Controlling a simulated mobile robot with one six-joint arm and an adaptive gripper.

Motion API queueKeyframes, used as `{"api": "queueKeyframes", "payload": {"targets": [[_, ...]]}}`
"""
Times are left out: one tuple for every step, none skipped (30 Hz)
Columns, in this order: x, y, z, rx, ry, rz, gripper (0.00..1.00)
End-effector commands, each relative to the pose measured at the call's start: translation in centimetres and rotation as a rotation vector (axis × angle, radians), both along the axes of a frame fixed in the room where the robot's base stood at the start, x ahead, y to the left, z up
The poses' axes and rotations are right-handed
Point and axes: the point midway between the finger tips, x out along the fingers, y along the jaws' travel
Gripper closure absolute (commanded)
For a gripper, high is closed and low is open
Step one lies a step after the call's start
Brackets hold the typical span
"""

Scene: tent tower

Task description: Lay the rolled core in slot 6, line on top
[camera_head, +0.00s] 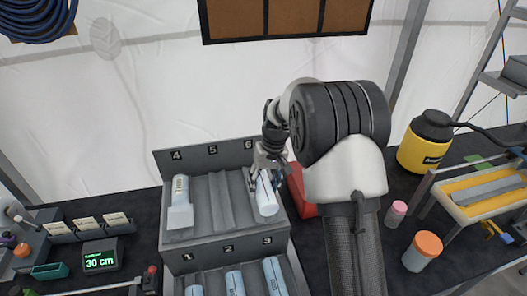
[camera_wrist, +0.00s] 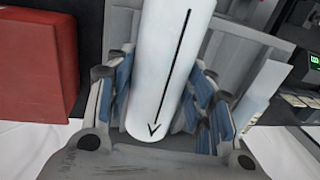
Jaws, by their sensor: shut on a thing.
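The white core (camera_head: 267,197) is in my gripper (camera_head: 264,172) at slot 6 (camera_head: 248,144), the right-hand upper slot of the grey rack. In the wrist view the core (camera_wrist: 165,50) lies between the blue-padded fingers of my gripper (camera_wrist: 165,105). A black line with an arrowhead runs along the core's side that faces the wrist camera. My gripper is shut on the core. The head view does not show clearly whether the core touches the slot floor, and the fingers hide part of it.
Slot 4 (camera_head: 177,155) holds another white core (camera_head: 181,190); slot 5 (camera_head: 222,200) is empty. Several cores lie in the lower row. A red box (camera_head: 299,190) stands close on the rack's right; it also shows in the wrist view (camera_wrist: 38,60). A yellow canister (camera_head: 424,145) stands farther right.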

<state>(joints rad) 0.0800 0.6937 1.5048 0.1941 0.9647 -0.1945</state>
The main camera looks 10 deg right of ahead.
Motion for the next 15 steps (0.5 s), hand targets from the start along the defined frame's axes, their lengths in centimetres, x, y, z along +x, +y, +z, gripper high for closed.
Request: {"api": "queueKeyframes", "payload": {"targets": [[2.0,0.1,1.0,0.0,0.002,0.001,0.95],[3.0,0.0,1.1,0.0,0.002,0.0,0.95],[4.2,0.0,1.2,0.0,0.002,0.0,0.95],[5.0,0.0,1.2,0.0,0.001,0.0,0.95],[5.7,0.0,1.2,-0.001,0.001,0.0,0.95],[6.5,0.0,1.2,-0.001,0.001,0.0,0.95],[7.1,0.0,1.2,-0.001,0.0,-0.001,0.95],[7.6,0.1,1.1,-0.001,0.001,-0.001,0.95],[8.1,0.1,1.0,-0.002,0.001,-0.002,0.95],[8.4,0.1,1.0,-0.002,-0.001,-0.002,0.95],[8.7,0.1,0.9,-0.002,0.0,-0.002,0.95],[8.9,0.1,0.9,-0.002,0.0,-0.002,0.95],[9.1,0.1,0.8,-0.003,0.0,-0.002,0.95],[9.2,0.1,0.8,-0.003,-0.001,-0.002,0.95],[9.3,0.1,0.8,-0.003,-0.001,-0.002,0.95]]}}
